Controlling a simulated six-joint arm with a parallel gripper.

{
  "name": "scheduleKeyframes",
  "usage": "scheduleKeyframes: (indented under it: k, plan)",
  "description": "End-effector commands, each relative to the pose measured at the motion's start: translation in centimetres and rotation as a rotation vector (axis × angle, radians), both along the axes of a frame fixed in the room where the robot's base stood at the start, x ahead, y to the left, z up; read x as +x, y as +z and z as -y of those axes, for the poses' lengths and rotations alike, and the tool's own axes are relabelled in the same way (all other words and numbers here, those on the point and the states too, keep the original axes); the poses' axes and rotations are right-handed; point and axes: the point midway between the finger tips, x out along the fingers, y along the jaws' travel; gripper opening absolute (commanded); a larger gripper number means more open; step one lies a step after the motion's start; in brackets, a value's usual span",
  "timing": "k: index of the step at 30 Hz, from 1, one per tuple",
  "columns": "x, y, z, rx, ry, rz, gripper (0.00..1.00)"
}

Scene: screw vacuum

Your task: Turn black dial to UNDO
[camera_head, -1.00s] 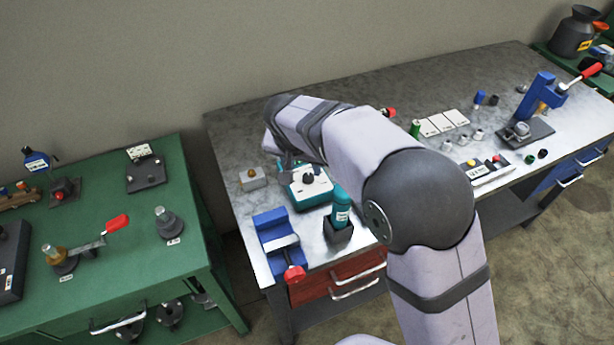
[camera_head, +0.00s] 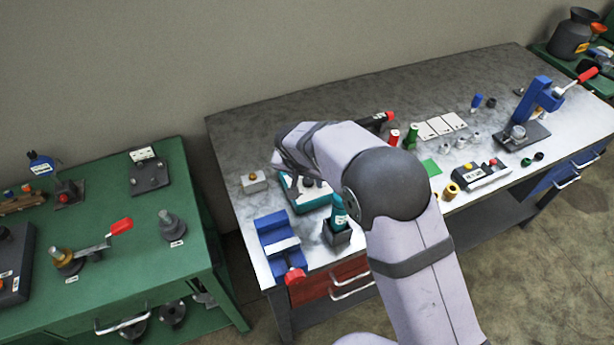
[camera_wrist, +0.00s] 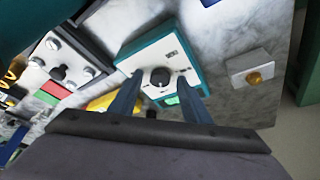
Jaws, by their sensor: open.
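The black dial (camera_wrist: 160,77) sits on the white face of a teal box (camera_wrist: 190,50). In the wrist view it has a white pointer line, and small labels around it are too small to read. In the head view the teal box (camera_head: 291,194) stands on the grey bench, partly hidden by my arm. My gripper (camera_wrist: 157,88) is open. In the wrist view its two fingers reach over the lower part of the box face, one on either side below the dial. I cannot tell whether they touch the box.
A blue vise (camera_head: 277,240) with a red handle end and a teal bottle (camera_head: 339,212) in a black holder stand in front of the box. A small grey block with a brass knob (camera_head: 254,181) is to its left. A green table (camera_head: 115,215) stands further left.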

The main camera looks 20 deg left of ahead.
Motion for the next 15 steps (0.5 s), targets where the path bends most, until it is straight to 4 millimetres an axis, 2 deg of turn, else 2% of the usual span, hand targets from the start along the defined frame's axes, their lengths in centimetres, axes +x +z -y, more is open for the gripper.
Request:
scheduleKeyframes:
  k: [5, 10, 15]
  plan:
    - [0.01, 0.0, -0.01, 0.0, 0.0, 0.0, 0.44]
    - [0.0, 0.02, -0.01, 0.0, 0.0, 0.0, 0.03]
    - [-0.01, 0.03, 0.0, 0.001, 0.001, 0.0, 0.02]
